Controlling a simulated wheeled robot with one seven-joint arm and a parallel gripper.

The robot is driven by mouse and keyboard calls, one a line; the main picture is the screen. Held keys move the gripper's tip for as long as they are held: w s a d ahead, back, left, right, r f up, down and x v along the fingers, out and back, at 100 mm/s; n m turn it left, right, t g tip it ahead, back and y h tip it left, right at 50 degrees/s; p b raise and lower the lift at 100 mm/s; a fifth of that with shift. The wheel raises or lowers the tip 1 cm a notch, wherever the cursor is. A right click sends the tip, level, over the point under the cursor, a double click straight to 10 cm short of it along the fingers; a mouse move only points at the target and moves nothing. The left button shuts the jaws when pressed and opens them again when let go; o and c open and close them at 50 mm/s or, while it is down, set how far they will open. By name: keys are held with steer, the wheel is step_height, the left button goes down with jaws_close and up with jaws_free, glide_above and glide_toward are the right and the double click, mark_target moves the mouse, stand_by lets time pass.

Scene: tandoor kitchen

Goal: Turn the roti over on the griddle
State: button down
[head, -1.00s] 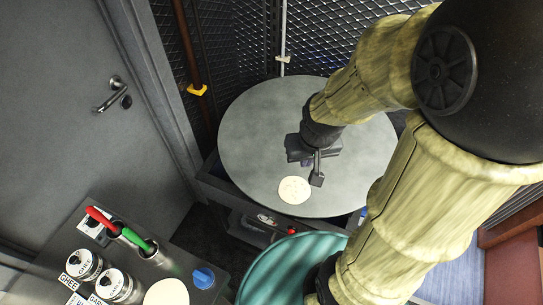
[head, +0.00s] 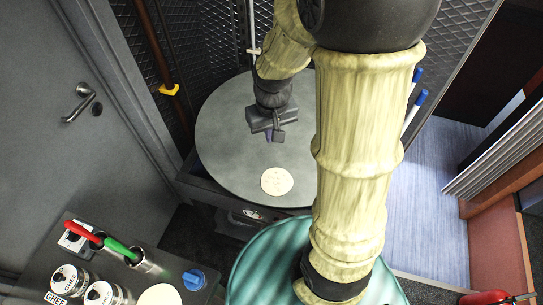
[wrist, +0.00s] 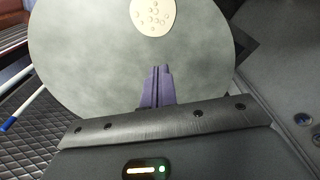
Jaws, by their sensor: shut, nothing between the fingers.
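The roti (head: 277,181) is a small pale round with spots, lying flat on the near part of the round grey griddle (head: 225,150). In the wrist view the roti (wrist: 153,15) shows at the top edge, partly cut off, on the griddle (wrist: 80,60). My gripper (head: 269,138) is over the griddle, beyond the roti and apart from it. In the wrist view its purple fingers (wrist: 157,85) are together with nothing between them. The gap between fingertips and griddle is hard to judge.
A counter at lower left holds a red-handled tool (head: 82,232), a green-handled tool (head: 120,249), ghee tins (head: 68,281), a blue knob (head: 194,279) and another pale round (head: 160,295). A teal drum (head: 262,262) stands in front of the griddle. Mesh walls rise behind it.

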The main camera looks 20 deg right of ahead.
mark_target(273, 165)
steer(key=w+f+n+g, duration=0.1)
steer(key=w+f+g, duration=0.2)
steer(key=w+f, duration=0.3)
steer(key=w, duration=0.4)
steer(key=shift+d+f+g, duration=0.15)
steer(key=shift+f+g, duration=0.05)
steer(key=shift+g, duration=0.2)
steer(key=p+x, duration=0.1)
steer(key=x, duration=0.8)
steer(key=shift+s+d+f+p, duration=0.15)
steer(key=shift+d+f+p, duration=0.1)
steer(key=shift+p, duration=0.15)
steer(key=s, duration=0.1)
steer(key=s+p, duration=0.1)
steer(key=s, duration=0.1)
steer(key=shift+d+f, duration=0.1)
steer(key=shift+d, duration=0.1)
steer(key=shift+s+f+p, duration=0.1)
steer(key=shift+s+p, duration=0.2)
steer(key=shift+s, duration=0.2)
